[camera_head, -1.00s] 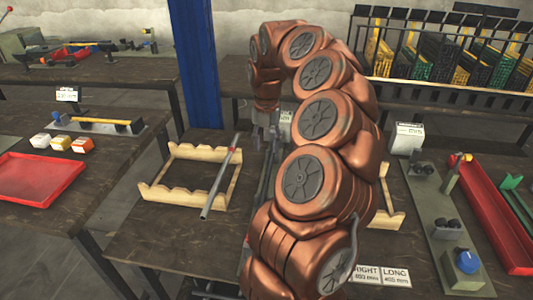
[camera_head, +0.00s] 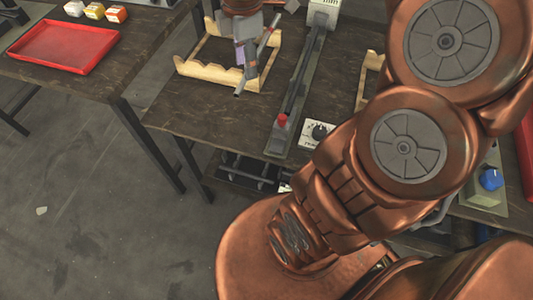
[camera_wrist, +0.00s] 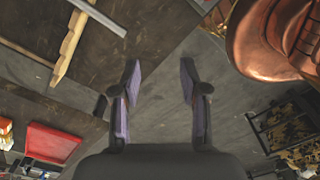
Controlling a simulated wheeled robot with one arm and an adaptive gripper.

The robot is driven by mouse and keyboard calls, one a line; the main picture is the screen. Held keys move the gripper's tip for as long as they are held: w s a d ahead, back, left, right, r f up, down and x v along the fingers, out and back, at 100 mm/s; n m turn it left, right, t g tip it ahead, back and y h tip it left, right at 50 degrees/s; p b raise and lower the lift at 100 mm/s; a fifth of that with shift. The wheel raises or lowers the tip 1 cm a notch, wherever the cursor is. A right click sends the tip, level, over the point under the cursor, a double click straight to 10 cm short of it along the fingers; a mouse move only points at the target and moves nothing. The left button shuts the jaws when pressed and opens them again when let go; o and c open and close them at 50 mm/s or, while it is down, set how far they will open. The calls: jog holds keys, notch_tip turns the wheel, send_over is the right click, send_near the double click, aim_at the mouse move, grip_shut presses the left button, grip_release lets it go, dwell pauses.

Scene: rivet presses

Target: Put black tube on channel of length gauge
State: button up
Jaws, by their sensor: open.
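A dark grey tube (camera_head: 268,36) lies along the right side of the wooden rack (camera_head: 212,72); its colour looks grey rather than black. The length gauge (camera_head: 274,146) is the long narrow base to the right of the rack, with a red piece near its front end. A dark bar (camera_head: 298,75) runs along it; I cannot tell whether it is a tube or part of the gauge. My gripper (camera_head: 246,62) is over the rack, near the tube. In the wrist view my gripper (camera_wrist: 159,85) is open and empty between its purple pads; a rack rail (camera_wrist: 64,60) is at upper left.
A red tray (camera_head: 66,46) and several small coloured boxes (camera_head: 95,11) stand on the left table. A white dial box (camera_head: 318,133) is right of the gauge's front end. A blue-knobbed device (camera_head: 490,180) is at the right. My arm covers much of the right side.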

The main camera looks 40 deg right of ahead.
jog(key=s+a+f+m+g, duration=0.1)
jog(key=s+a+f+m, duration=0.2)
jog(key=s+m, duration=0.4)
jog(key=s+a+f+m, duration=0.4)
jog(key=s+m, duration=0.4)
jog(key=s, duration=0.3)
jog(key=shift+a+g, duration=0.4)
jog(key=shift+a, duration=0.25)
notch_tip(320, 180, up, 7)
jog(key=p, duration=0.7)
jog(key=shift+r, duration=0.1)
